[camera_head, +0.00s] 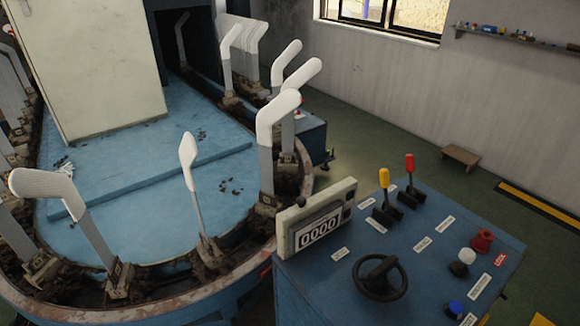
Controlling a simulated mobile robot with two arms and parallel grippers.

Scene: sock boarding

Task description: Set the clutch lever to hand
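Two levers stand on the blue control console (335,277) at the lower right. One has a yellow handle (384,179), the other a red handle (409,164). Both stand roughly upright in black slotted bases. The small white labels beside them are too small to read, so I cannot tell which is the clutch lever or which position is hand. Neither of my grippers is in view.
The console also carries a counter display (319,230) reading 0000, a black handwheel (380,278), and red, white and blue knobs. An oval track (190,297) with several white sock forms lies to the left. A small stool (460,155) stands by the wall.

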